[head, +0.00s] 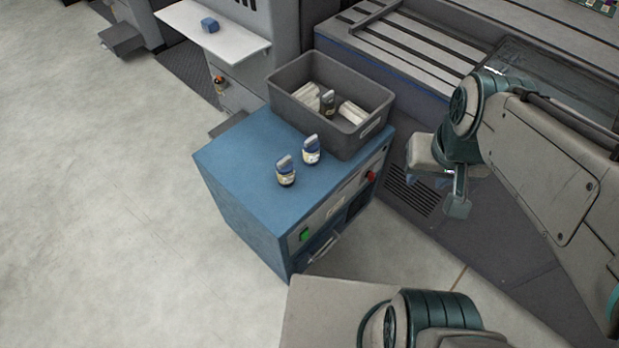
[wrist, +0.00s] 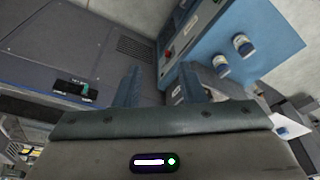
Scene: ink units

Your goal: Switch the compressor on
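The blue cabinet (head: 238,172), likely the compressor, stands at the centre of the head view. Its front panel carries a green button (head: 304,234) at the near end and a red button (head: 371,176) at the far end. The cabinet also shows in the wrist view (wrist: 265,35), with the red button (wrist: 168,54) on its panel. My gripper (head: 436,192) is right of the cabinet's front, apart from it. In the wrist view, its two fingers (wrist: 162,82) are spread with nothing between them.
A grey bin (head: 285,98) with light packs and a dark bottle stands on the cabinet's back end. A large grey machine (head: 400,45) lies behind. Clear floor (head: 100,200) is on the left.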

